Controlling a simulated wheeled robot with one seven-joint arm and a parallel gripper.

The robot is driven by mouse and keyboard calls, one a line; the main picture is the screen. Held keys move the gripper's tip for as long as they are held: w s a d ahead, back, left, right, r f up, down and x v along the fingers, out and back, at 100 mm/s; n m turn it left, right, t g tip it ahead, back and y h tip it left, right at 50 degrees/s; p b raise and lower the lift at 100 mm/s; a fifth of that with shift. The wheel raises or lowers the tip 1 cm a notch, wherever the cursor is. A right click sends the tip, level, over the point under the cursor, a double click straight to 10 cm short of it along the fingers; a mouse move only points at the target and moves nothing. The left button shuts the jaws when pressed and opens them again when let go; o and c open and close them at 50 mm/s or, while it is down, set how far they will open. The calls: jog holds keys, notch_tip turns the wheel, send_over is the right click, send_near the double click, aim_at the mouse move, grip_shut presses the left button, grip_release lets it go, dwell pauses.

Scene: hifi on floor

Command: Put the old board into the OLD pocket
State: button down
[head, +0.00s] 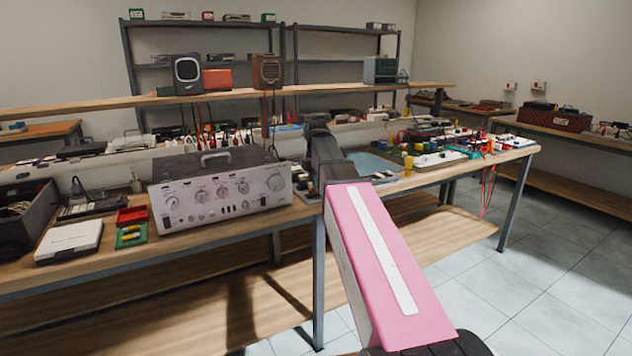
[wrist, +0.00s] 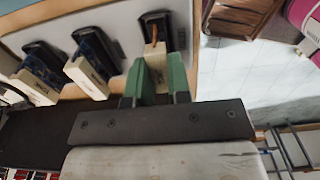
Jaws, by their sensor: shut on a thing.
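A narrow brown strip, which looks like the old board (wrist: 154,34), shows beyond the fingertips against a dark pocket (wrist: 157,20). I cannot tell how deep it sits in that pocket. Two similar dark pockets with cream label blocks stand to the left, a middle one (wrist: 88,72) and a left one (wrist: 38,80). Their lettering is too small to read. In the head view my arm hides the gripper and the pockets.
A grey instrument (head: 220,190) with knobs stands on the workbench (head: 90,268), left of my arm. A white box (head: 69,241) and a green tray (head: 131,236) lie further left. Cluttered parts and a white breadboard (head: 437,159) lie right of my arm. The tiled floor (head: 560,270) is clear.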

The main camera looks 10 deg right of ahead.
jog(key=c, duration=1)
grip_release()
notch_tip(320, 180, up, 11)
jog(key=shift+f, duration=0.1)
